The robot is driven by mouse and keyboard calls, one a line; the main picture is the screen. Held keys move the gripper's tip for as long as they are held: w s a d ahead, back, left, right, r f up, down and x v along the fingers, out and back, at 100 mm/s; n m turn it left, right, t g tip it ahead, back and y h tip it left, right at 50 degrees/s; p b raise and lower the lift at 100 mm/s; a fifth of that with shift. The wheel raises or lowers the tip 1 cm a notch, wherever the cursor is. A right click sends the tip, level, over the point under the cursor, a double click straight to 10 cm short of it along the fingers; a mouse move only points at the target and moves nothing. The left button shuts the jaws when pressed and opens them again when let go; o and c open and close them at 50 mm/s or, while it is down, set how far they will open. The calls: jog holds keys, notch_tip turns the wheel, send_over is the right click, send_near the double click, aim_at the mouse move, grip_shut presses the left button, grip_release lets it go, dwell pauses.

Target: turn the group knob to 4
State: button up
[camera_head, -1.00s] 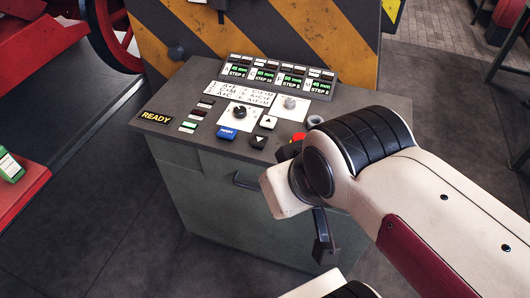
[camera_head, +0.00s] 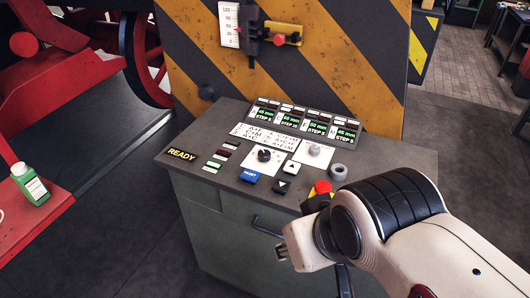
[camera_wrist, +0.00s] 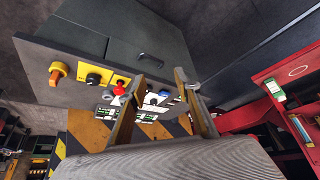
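The control console (camera_head: 228,187) has a sloping panel top with several knobs and buttons. A black knob (camera_head: 264,155) sits on a white dial plate, and a grey knob (camera_head: 314,151) sits on another plate to its right. The dial markings are too small to read, so I cannot tell which is the group knob. My gripper (camera_wrist: 159,74) is open and empty in the wrist view, its two fingers apart before the console. In the head view my wrist is at the console's front right corner, hiding most of the gripper.
A red stop button (camera_head: 320,188) and a grey ring-shaped part (camera_head: 338,172) lie close to my wrist. Blue (camera_head: 249,175) and black buttons sit before the dials; green displays (camera_head: 308,122) stand behind. A green bottle (camera_head: 30,184) stands on a red surface at left.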

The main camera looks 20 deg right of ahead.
jog(key=shift+o, duration=0.5)
jog(key=shift+w+d+f+g, duration=0.1)
jog(key=shift+d+f+g, duration=0.1)
jog(key=shift+f, duration=0.15)
jog(key=shift+w+d+f+g, duration=0.1)
jog(key=shift+f+g, duration=0.1)
jog(key=shift+f, duration=0.15)
jog(key=w+d+f+g, duration=0.1)
jog(key=w+d+f, duration=0.2)
jog(key=w, duration=0.7)
jog(key=w+d+f+y, duration=0.1)
jog(key=w+d+f, duration=0.2)
jog(key=w, duration=0.8)
jog(key=w+d+f+n+g, duration=0.1)
jog(key=w+d+f, duration=0.3)
jog(key=w, duration=0.7)
jog(key=shift+w+f+g+y, duration=0.2)
jog(key=shift+f+g+y, duration=0.1)
jog(key=shift+f, duration=0.2)
jog(key=shift+n+t, duration=0.4)
jog(key=shift+n, duration=0.4)
jog(key=w, duration=0.2)
jog(key=w+d, duration=0.1)
jog(key=w, duration=0.1)
jog(key=shift+w, duration=0.25)
jog(key=w+r+n+t, duration=0.1)
jog(key=w+r+n, duration=0.1)
jog(key=w, duration=0.1)
jog(key=shift+r+n, duration=0.3)
